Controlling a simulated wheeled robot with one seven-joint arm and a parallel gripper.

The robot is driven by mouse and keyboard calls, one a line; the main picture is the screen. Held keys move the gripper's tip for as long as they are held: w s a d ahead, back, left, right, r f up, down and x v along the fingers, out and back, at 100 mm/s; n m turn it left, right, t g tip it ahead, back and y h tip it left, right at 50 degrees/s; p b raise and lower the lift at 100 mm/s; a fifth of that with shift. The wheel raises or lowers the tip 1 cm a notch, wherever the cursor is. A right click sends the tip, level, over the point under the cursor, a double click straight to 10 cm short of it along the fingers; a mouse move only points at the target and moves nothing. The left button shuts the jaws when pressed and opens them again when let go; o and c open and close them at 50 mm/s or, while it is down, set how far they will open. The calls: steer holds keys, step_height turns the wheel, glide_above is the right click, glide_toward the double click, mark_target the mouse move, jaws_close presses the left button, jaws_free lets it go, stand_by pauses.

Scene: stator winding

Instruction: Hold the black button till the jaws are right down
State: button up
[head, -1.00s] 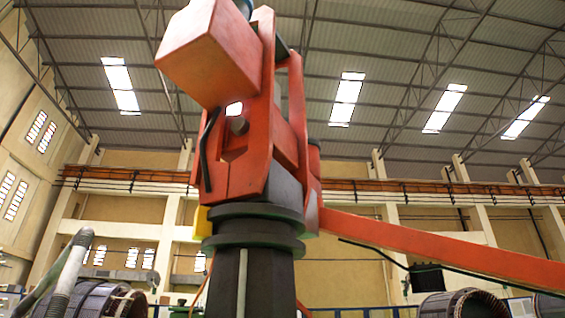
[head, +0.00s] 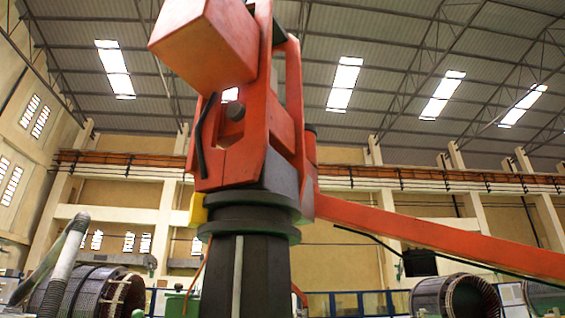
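Neither the black button nor the jaws can be made out in the head view. My gripper is not in view, so I cannot tell its state or where it is relative to them.
A large orange machine (head: 235,140) stands on a dark column (head: 245,275), its long orange beam (head: 430,237) reaching right. A dark box (head: 419,263) is beside the beam. Round stator cores stand low at left (head: 85,292) and right (head: 457,297). A pale hose (head: 66,265) rises at left.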

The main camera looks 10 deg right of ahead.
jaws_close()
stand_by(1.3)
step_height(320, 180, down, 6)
steer(key=b, duration=0.4)
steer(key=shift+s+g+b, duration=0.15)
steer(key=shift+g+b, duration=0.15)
steer(key=shift+b, duration=0.1)
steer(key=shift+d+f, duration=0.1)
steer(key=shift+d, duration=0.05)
